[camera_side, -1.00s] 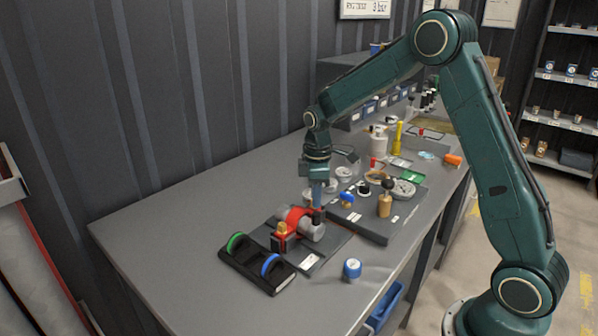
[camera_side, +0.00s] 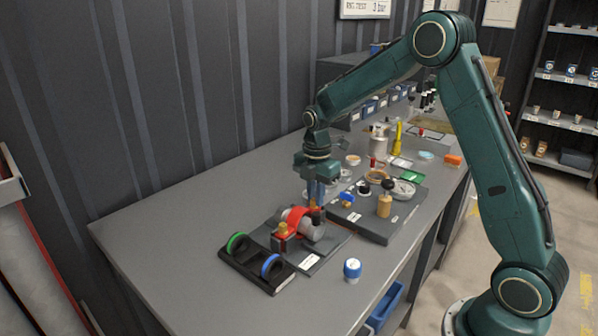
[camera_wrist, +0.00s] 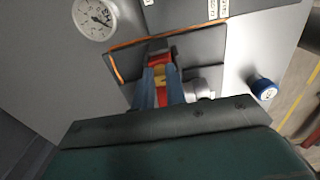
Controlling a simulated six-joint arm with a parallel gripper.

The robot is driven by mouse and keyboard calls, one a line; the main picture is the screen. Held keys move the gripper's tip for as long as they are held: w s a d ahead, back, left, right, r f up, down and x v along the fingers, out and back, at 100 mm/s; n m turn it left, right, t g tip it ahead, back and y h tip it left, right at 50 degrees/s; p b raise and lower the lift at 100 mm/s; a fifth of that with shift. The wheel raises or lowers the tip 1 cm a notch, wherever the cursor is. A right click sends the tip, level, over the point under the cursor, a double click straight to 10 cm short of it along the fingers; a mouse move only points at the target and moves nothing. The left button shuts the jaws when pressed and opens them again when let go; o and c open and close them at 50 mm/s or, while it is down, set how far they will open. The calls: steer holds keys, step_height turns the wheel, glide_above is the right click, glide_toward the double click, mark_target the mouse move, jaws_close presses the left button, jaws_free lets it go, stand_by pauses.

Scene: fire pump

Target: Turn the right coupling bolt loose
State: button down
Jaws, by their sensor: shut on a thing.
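The pump assembly (camera_side: 313,231) lies on a dark plate, with a grey cylindrical body and a red coupling band (camera_side: 296,217). A yellow bolt (camera_side: 282,229) stands upright on a red block at its left end, clear of my gripper. My gripper (camera_side: 316,205) points straight down over the right side of the coupling. In the wrist view its two blue fingers (camera_wrist: 160,75) are shut on a yellow bolt (camera_wrist: 160,72) in front of the red band. The fingers hide most of this right bolt, so I cannot tell how far it is turned.
A black holder with a green ring (camera_side: 236,242) and a blue ring (camera_side: 270,264) is at the left. A blue-capped jar (camera_side: 352,269) stands at the front. A dark board (camera_side: 372,231) with a knob and gauge is close on the right. The table's left part is clear.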

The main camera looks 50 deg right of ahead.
steer(key=shift+n, duration=0.3)
steer(key=c, duration=1.7)
jaws_free()
steer(key=shift+r, duration=0.2)
step_height(320, 180, up, 14)
steer(key=shift+f, duration=0.25)
